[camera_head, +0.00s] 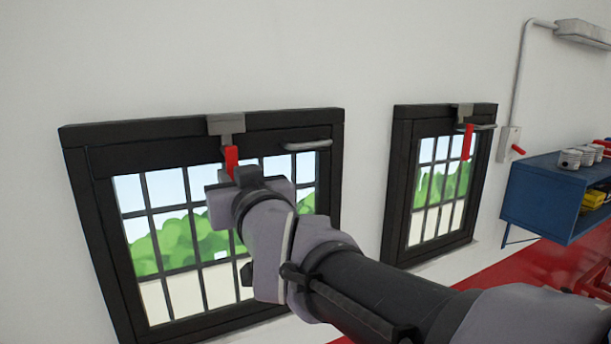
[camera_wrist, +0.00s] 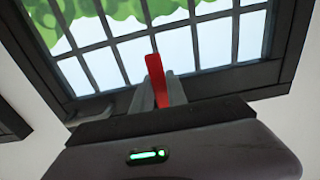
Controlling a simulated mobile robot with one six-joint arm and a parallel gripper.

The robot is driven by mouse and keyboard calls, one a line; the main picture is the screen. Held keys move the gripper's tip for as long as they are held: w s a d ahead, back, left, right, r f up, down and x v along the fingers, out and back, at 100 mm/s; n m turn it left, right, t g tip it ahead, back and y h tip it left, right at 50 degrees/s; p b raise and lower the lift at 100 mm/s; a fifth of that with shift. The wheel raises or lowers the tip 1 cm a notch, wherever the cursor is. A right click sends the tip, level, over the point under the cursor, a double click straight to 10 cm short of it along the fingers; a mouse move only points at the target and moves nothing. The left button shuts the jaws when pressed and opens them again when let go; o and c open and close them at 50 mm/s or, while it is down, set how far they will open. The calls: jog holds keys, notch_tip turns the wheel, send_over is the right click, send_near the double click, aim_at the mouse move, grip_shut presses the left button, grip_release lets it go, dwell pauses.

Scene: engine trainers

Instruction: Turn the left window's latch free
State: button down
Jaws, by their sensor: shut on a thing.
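The left window (camera_head: 112,245) has a black frame with bars. Its latch has a grey bracket (camera_head: 226,124) at the top of the frame and a red handle (camera_head: 231,160) hanging down from it. My gripper (camera_head: 232,176) is at the lower part of the red handle. In the wrist view, the red handle (camera_wrist: 157,80) stands between the grey fingers of my gripper (camera_wrist: 161,90), which are shut on it. The fingertips are partly hidden behind my wrist in the head view.
A grey pull bar (camera_head: 307,145) sits on the left window's top rail, right of the latch. A second window (camera_head: 398,185) with its own red latch handle (camera_head: 468,142) is to the right. A blue wall shelf (camera_head: 540,195) with items stands farther right.

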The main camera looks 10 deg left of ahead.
dwell(0.3)
jog(key=shift+s+a+f+m+b, duration=0.1)
jog(key=shift+a+f+m+b, duration=0.1)
jog(key=shift+m+b, duration=0.6)
jog(key=m, duration=0.3)
jog(key=s+a+r+m+b, duration=0.1)
jog(key=m, duration=0.1)
jog(key=a+r+m, duration=0.1)
jog(key=m, duration=0.2)
jog(key=shift+s+a+m+b, duration=0.15)
jog(key=shift+s+m+b, duration=0.1)
jog(key=shift+m+b, duration=0.05)
jog(key=m, duration=0.1)
jog(key=r+m, duration=0.1)
jog(key=m, duration=0.2)
jog(key=shift+s+a+r+p, duration=0.2)
jog(key=shift+a+p, duration=0.1)
jog(key=shift+a, duration=0.05)
jog(key=shift+r+m, duration=0.3)
jog(key=shift+m, duration=0.65)
jog(key=shift+r+m, duration=0.3)
jog(key=shift+m, duration=0.65)
jog(key=shift+r, duration=0.1)
jog(key=c, duration=1.3)
grip_release()
